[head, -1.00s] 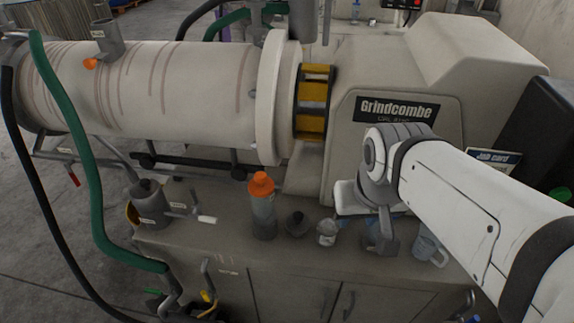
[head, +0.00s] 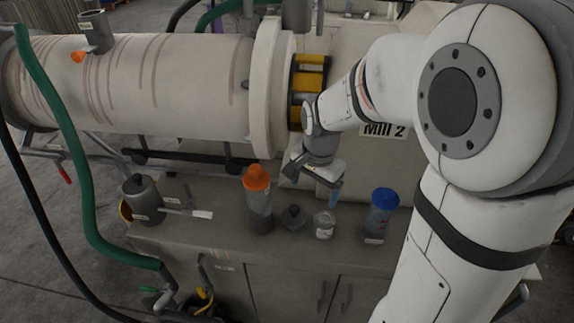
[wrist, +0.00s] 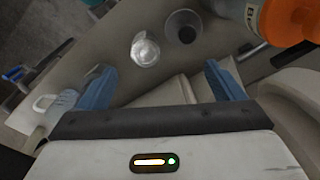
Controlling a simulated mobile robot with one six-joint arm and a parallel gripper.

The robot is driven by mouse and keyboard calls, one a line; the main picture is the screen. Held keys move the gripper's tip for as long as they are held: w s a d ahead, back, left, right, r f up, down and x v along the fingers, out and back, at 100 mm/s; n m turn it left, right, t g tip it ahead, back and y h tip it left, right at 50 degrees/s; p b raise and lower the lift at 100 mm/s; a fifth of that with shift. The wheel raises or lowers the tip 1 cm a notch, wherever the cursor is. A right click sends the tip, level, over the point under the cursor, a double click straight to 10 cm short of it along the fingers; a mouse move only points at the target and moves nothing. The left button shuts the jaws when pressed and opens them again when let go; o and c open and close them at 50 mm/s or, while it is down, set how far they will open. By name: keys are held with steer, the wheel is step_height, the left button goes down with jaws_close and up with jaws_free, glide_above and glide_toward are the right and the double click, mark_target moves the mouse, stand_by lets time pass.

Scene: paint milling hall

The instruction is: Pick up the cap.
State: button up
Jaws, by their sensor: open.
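My gripper (head: 312,187) is open and empty above the bench, with its two blue fingers apart; they also show in the wrist view (wrist: 160,85). Below it, a small dark grey piece (head: 294,217), like a cap or small funnel, sits on the bench; in the wrist view it is a dark round shape (wrist: 182,27) beyond the fingers. An orange cap (head: 257,178) tops a grey bottle left of it and shows at upper right in the wrist view (wrist: 290,20). A blue cap (head: 385,197) tops a clear bottle to the right. I cannot tell which cap is meant.
A small clear jar (head: 324,225) stands beside the dark piece. A grey pot (head: 142,200) stands at the bench's left. The mill drum (head: 170,85) lies behind, with a green hose (head: 68,150) at left. The front bench strip (head: 235,250) is clear.

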mark_target(294, 208)
steer(key=w+a+f+m, duration=0.1)
steer(key=f, duration=0.1)
steer(key=w+a+f+m, duration=0.1)
steer(key=f, duration=0.1)
steer(key=w+a+f+m+g, duration=0.1)
steer(key=w+f, duration=0.1)
steer(key=f, duration=0.6)
steer(key=a+f+p, duration=0.1)
steer(key=f, duration=0.2)
steer(key=c, duration=1.2)
